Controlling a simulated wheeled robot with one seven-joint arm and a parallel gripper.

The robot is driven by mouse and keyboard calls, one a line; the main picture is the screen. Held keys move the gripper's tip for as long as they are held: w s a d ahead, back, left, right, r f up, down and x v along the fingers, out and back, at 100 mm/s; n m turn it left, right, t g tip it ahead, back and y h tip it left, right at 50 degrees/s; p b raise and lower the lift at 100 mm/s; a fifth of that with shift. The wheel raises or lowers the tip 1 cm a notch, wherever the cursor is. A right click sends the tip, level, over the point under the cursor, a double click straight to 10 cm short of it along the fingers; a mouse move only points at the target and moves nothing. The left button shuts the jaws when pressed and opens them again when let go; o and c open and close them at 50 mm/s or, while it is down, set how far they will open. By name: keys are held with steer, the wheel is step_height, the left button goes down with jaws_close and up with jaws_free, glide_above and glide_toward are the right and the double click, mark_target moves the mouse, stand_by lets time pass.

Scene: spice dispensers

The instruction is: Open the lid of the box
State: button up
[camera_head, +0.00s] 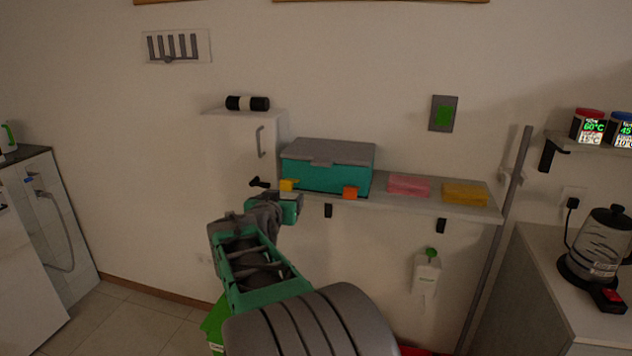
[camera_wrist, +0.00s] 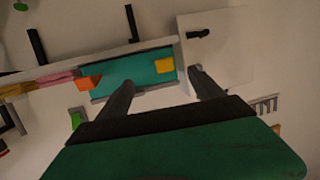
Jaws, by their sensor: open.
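The box (camera_head: 325,176) has a teal body and a grey lid (camera_head: 330,151). It stands on the wall shelf and its lid is down. A yellow block (camera_head: 288,184) and an orange block (camera_head: 350,192) are at its front. In the wrist view, which is roughly upside down, the teal box front (camera_wrist: 125,73) shows beyond my fingers, with the orange block (camera_wrist: 87,83) and yellow block (camera_wrist: 163,65) on it. My gripper (camera_wrist: 161,82) is open and empty, in front of the box. In the head view my gripper (camera_head: 285,205) is partly hidden by its own wrist.
The grey shelf (camera_head: 410,200) also holds a pink block (camera_head: 408,185) and a yellow sponge-like block (camera_head: 465,194). A white cabinet (camera_head: 240,145) with a black roll (camera_head: 247,103) on top stands left of the box. A kettle (camera_head: 600,245) is at far right.

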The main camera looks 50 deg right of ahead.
mark_target(320, 165)
steer(key=d+r+h, duration=0.1)
steer(key=d, duration=0.4)
steer(key=d+r+m+h, duration=0.1)
steer(key=d, duration=0.4)
steer(key=d+r+h+p, duration=0.1)
steer(key=d+r, duration=0.1)
steer(key=d, duration=0.3)
steer(key=shift+s+d+m+g+h, duration=0.1)
steer(key=shift+s+m+g+h, duration=0.15)
steer(key=shift+m+g+h, duration=0.15)
jaws_close()
